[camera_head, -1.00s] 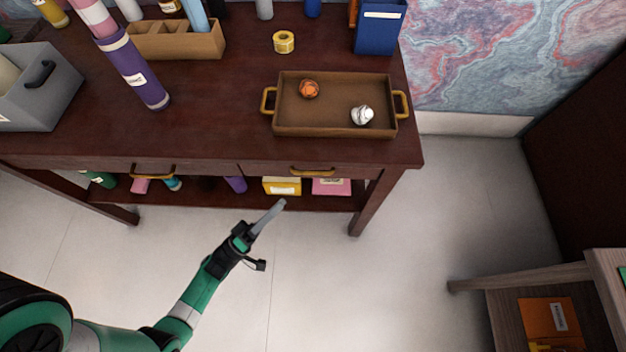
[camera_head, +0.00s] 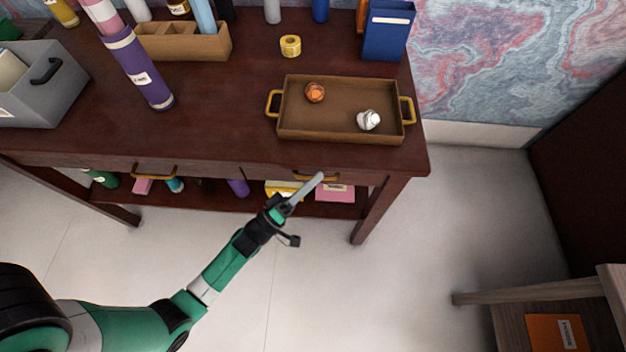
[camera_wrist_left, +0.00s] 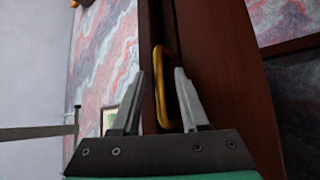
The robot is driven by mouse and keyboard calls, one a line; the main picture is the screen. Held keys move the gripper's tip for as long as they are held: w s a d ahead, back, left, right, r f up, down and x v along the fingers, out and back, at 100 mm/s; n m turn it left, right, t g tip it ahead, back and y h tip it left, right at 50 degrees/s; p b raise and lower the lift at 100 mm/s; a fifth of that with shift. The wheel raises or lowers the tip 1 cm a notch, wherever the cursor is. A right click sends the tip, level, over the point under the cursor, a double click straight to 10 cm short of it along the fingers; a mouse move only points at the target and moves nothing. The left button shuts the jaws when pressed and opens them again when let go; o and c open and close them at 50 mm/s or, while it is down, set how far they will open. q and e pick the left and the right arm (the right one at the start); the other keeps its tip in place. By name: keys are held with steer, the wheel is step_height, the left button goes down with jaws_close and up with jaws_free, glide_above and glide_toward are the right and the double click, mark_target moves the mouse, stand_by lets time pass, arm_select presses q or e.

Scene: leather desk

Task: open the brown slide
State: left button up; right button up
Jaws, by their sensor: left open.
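The desk's dark brown slide (camera_head: 362,180) is the right-hand drawer front under the desk top and looks closed. Its brass handle (camera_head: 303,174) is partly behind my left gripper (camera_head: 320,178), whose fingers reach up to it from the front. In the left wrist view the open fingers of my left gripper (camera_wrist_left: 158,72) lie to either side of the brass handle (camera_wrist_left: 163,62). I cannot tell whether a finger touches the handle. My right gripper is not in view.
A second drawer handle (camera_head: 154,174) is on the left. A brown tray (camera_head: 340,134) with an orange and a white object stands on the desk top. A yellow box and a pink box (camera_head: 335,193) lie on the lower shelf. The floor in front is clear.

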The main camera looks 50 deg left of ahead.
arm_select(q)
steer(key=shift+c, duration=0.2)
steer(key=c, duration=0.5)
steer(key=shift+s+f, duration=0.1)
steer(key=shift+f, duration=0.05)
jaws_close()
stand_by(0.5)
